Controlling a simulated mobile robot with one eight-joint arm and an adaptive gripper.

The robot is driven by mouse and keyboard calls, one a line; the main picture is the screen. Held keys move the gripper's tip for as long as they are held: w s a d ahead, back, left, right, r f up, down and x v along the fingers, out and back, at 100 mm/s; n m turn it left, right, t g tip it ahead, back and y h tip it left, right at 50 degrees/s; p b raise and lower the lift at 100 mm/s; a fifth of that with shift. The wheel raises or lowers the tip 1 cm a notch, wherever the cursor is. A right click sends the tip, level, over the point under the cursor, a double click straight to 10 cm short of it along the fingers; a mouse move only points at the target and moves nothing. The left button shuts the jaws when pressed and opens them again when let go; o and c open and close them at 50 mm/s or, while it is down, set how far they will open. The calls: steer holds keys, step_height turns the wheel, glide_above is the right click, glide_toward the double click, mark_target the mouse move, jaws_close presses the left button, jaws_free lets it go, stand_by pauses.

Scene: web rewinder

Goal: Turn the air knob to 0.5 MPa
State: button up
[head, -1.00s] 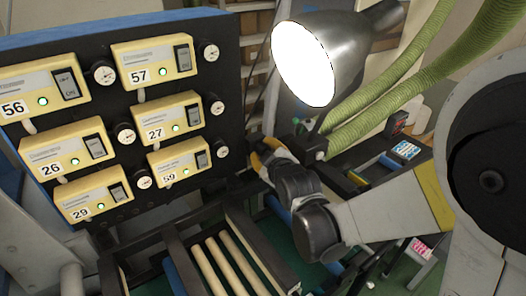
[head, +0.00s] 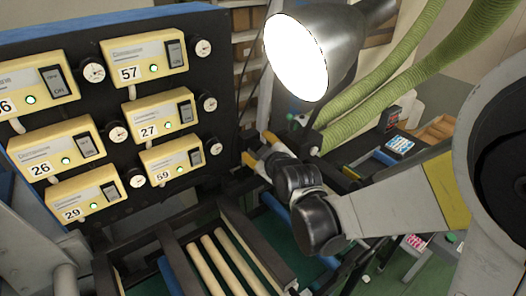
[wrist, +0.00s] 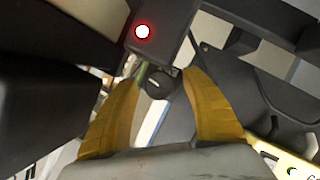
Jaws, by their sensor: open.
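My gripper (head: 258,147) is open, its two yellow fingers apart, just right of the dark panel in the head view. In the wrist view its fingers (wrist: 163,92) point up the picture, one on each side. A small dark round knob (wrist: 158,84) with a pale line on its face shows between and beyond the fingertips. I cannot tell whether the fingers touch it, but a gap shows on both sides. Its setting cannot be read. In the head view the knob cannot be made out.
A dark box with a red light (wrist: 142,31) is close above the knob. The dark panel (head: 215,80) carries several yellow numbered units and round gauges (head: 203,48). A bright lamp (head: 296,58) and green hoses (head: 385,85) are near my arm. Rollers (head: 215,262) lie below.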

steer(key=v, duration=1.1)
steer(key=shift+s, duration=0.2)
